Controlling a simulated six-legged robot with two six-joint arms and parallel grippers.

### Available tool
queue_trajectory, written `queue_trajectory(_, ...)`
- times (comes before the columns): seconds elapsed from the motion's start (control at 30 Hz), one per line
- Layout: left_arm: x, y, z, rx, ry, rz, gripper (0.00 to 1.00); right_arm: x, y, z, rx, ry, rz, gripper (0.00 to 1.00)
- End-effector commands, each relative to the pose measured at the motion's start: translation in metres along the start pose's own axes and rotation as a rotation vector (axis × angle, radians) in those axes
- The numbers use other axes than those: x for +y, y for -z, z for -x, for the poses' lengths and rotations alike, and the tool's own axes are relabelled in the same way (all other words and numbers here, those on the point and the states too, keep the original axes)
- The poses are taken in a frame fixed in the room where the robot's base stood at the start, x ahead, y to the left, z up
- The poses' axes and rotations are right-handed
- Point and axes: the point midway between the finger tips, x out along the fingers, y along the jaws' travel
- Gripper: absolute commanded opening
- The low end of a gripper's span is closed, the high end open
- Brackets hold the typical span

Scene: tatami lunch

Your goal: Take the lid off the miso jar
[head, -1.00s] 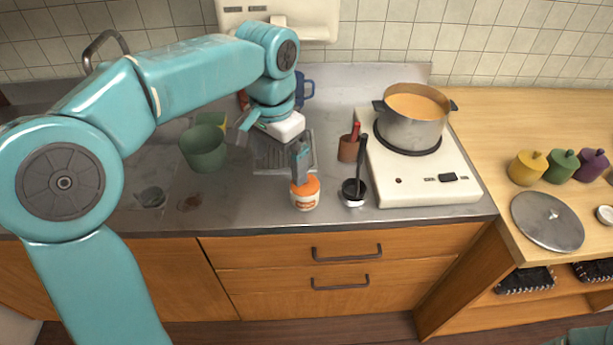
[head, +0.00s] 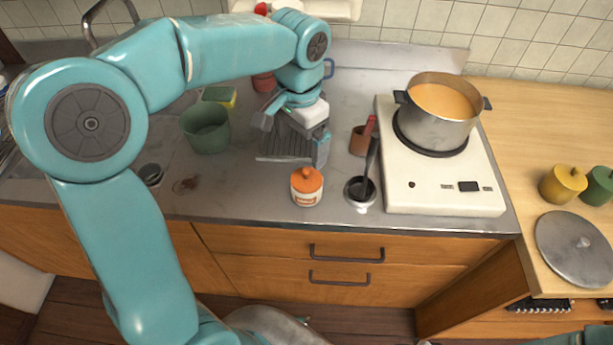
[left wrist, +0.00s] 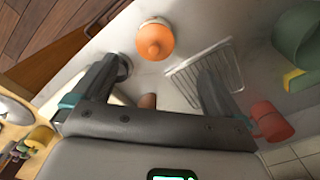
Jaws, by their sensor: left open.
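The miso jar (head: 306,199) is a small white jar with a label, standing upright on the grey counter near its front edge. Its orange lid (head: 306,180) with a small knob sits on top. The lid also shows from above in the left wrist view (left wrist: 155,42). My left gripper (head: 291,138) is open and empty, just behind and above the jar in the head view, apart from the lid. In the left wrist view the lid lies beyond the two spread fingers (left wrist: 155,88). My right gripper is not in view.
A metal rack (head: 285,147) lies behind the jar. A black ladle (head: 369,170) stands in a small holder right of the jar, with a brown cup (head: 359,141) behind it. The white stove (head: 445,185) bears a pot (head: 437,125). A green tub (head: 206,130) stands left.

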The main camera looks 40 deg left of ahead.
Motion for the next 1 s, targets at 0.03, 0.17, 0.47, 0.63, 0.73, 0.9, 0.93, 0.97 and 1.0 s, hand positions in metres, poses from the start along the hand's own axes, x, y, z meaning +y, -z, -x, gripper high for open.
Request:
queue_trajectory(0.03, 0.001, -0.001, -0.014, -0.005, -0.001, -0.001, 1.00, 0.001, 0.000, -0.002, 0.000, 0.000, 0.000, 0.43)
queue_trajectory(0.17, 0.001, 0.000, -0.036, -0.003, -0.001, 0.000, 1.00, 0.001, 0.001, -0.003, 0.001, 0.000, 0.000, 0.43)
queue_trajectory(0.47, 0.004, 0.003, -0.065, -0.005, -0.002, -0.002, 1.00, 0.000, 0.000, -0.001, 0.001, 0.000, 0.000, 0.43)
queue_trajectory(0.63, 0.005, 0.006, -0.091, -0.003, -0.002, 0.000, 1.00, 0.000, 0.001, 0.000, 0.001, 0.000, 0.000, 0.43)
queue_trajectory(0.73, 0.005, 0.007, -0.098, -0.002, -0.001, 0.000, 1.00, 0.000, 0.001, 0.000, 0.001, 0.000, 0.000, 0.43)
queue_trajectory(0.9, 0.005, 0.008, -0.099, 0.000, -0.001, 0.000, 1.00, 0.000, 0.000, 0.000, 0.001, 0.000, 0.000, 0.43)
queue_trajectory(0.93, 0.005, 0.008, -0.099, 0.000, -0.001, 0.000, 1.00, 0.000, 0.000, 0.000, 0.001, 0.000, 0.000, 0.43)
queue_trajectory(0.97, 0.005, 0.008, -0.099, 0.000, -0.001, 0.000, 0.97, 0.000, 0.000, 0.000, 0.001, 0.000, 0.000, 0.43)
queue_trajectory(1.0, 0.005, 0.008, -0.099, 0.000, -0.001, 0.000, 0.84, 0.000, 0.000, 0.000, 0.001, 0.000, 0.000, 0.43)
